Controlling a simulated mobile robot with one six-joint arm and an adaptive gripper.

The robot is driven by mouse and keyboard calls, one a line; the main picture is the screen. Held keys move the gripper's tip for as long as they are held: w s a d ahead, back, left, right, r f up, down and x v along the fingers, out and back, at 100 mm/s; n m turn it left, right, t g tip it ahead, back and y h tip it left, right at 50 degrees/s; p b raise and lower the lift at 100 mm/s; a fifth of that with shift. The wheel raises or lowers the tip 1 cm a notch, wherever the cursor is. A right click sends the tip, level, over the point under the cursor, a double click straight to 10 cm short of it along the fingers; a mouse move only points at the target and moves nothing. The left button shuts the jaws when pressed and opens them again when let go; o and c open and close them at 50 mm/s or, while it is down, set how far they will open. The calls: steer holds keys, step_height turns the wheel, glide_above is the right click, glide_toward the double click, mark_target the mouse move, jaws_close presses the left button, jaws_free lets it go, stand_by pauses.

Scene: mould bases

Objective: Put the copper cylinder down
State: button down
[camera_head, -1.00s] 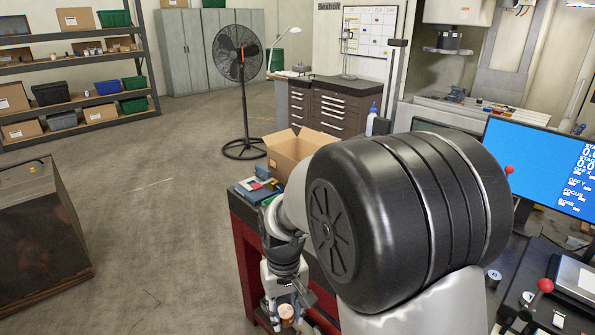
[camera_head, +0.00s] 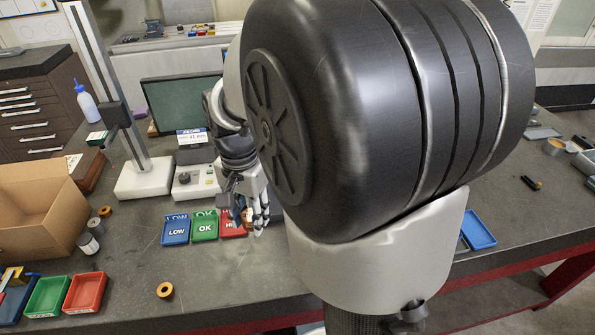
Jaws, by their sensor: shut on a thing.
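My gripper (camera_head: 250,214) is shut on the copper cylinder (camera_head: 248,215), of which only a small part shows between the fingers. The gripper points down over or just beside the red tray (camera_head: 231,232), whose label is partly hidden by the fingers. I cannot tell whether the cylinder touches the tray or hangs above it. To the left are a green tray marked OK (camera_head: 204,238) and a blue tray marked LOW (camera_head: 174,240), side by side; both look empty.
A measuring stand (camera_head: 145,178) and a control box (camera_head: 195,182) stand behind the trays. An open cardboard box (camera_head: 38,212) is at the left. A copper-coloured ring (camera_head: 165,290) lies in front. Green (camera_head: 48,296) and red (camera_head: 86,293) bins sit front left. My arm hides the middle right.

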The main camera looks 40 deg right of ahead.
mark_target(260, 271)
step_height(260, 271, down, 20)
steer(key=b, duration=0.6)
steer(key=shift+w+f, duration=0.15)
steer(key=c, duration=1.6)
jaws_free()
steer(key=shift+f, duration=0.1)
steer(key=o, duration=0.4)
steer(key=shift+o, duration=0.2)
